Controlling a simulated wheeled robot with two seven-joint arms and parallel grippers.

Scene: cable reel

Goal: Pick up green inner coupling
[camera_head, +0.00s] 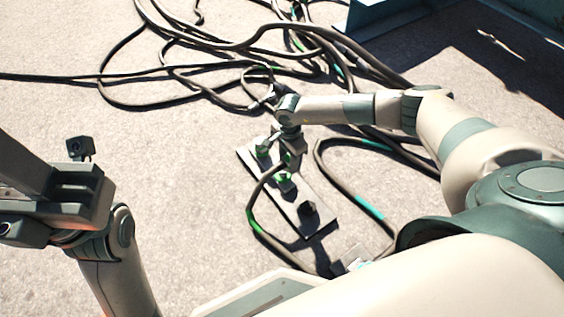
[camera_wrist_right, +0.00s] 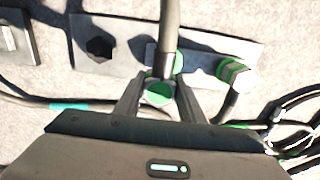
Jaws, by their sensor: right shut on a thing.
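A green coupling (camera_wrist_right: 160,93) sits between the fingertips of my right gripper (camera_wrist_right: 158,90) in the right wrist view, with a thick dark cable (camera_wrist_right: 169,35) running up past it. The fingers are shut on it. Whether it is clear of the plate (camera_wrist_right: 126,24) below cannot be told. Another green-banded coupling (camera_wrist_right: 235,72) stands at the right on that plate. In the head view, my right gripper (camera_head: 291,155) is over the plate (camera_head: 315,232), partly hiding the couplings. My left gripper (camera_head: 62,200) is at the left, away from the plate; its fingertips are not clear.
A dark hexagonal post (camera_head: 308,212) stands at the plate's near end. Tangled dark cables (camera_head: 215,45) lie across the concrete behind, and a cable with a teal band (camera_head: 369,208) loops at the right. Open concrete (camera_head: 190,210) lies left of the plate.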

